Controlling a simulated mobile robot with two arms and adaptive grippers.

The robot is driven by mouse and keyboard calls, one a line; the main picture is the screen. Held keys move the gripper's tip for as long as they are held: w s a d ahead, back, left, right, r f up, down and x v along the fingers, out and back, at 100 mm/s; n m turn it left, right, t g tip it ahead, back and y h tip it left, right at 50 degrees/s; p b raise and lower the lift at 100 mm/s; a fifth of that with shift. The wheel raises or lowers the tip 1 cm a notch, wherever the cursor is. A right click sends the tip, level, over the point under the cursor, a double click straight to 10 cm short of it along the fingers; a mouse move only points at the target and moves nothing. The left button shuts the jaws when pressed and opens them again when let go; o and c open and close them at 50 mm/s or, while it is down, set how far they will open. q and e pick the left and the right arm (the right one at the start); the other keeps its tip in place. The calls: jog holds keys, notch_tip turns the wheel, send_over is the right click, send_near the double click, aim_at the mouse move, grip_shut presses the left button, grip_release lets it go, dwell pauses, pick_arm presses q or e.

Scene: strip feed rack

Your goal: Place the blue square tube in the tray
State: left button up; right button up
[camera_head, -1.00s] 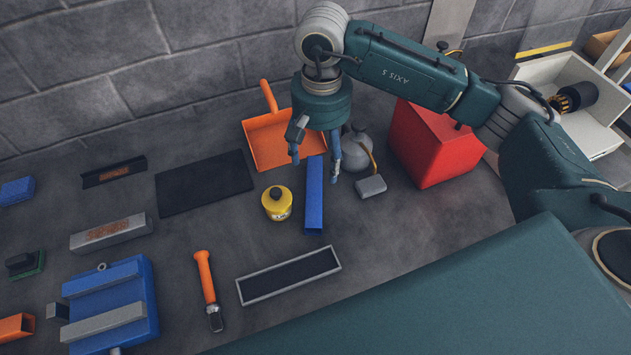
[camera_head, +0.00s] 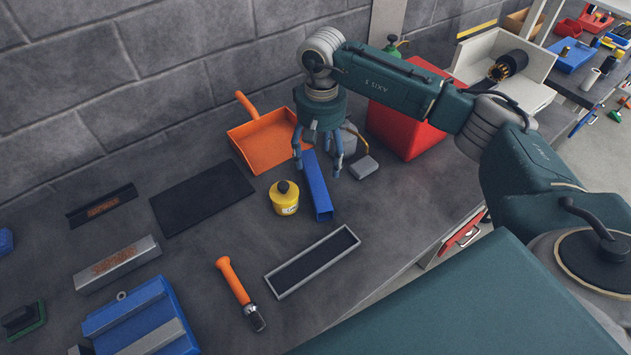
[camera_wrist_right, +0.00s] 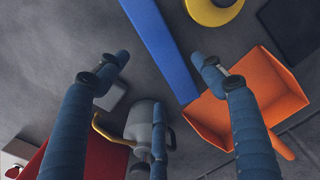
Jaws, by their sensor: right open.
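The blue square tube (camera_head: 318,189) lies on the dark bench, between a yellow container (camera_head: 284,198) and a small grey block (camera_head: 364,167). The tray (camera_head: 312,262), long and narrow with a grey rim and dark floor, lies empty in front of the tube. My right gripper (camera_head: 319,172) is open and empty above the tube's far end. In the right wrist view the tube (camera_wrist_right: 163,47) runs between and beyond the open fingers (camera_wrist_right: 160,65), apart from them. I do not see my left gripper.
An orange dustpan (camera_head: 266,140) lies behind the tube, and a red box (camera_head: 408,110) stands to the right. A grey can (camera_wrist_right: 139,122) stands close by the gripper. A black mat (camera_head: 202,197) and an orange-handled tool (camera_head: 239,292) lie left of the tray.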

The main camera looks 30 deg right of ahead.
aim_at(318, 176)
jog(key=shift+a+f, duration=0.1)
jog(key=shift+f, duration=0.2)
jog(key=shift+s+a+f, duration=0.15)
jog(key=shift+f, duration=0.05)
jog(key=f+p, duration=0.2)
jog(key=f, duration=0.2)
jog(key=shift+s+a+f+p, duration=0.2)
jog(key=shift+s+p, duration=0.15)
jog(key=shift+p, duration=0.05)
jog(key=shift+f, duration=0.2)
jog(key=c, duration=0.7)
jog(key=shift+w, duration=0.1)
grip_shut()
pick_arm(q)
jog(key=r, duration=0.1)
jog(key=a+r, duration=0.1)
jog(key=r, duration=0.1)
jog(key=shift+s+a, duration=0.1)
jog(key=shift+a, duration=0.1)
jog(key=shift+f, duration=0.1)
pick_arm(e)
jog(key=shift+r, duration=0.1)
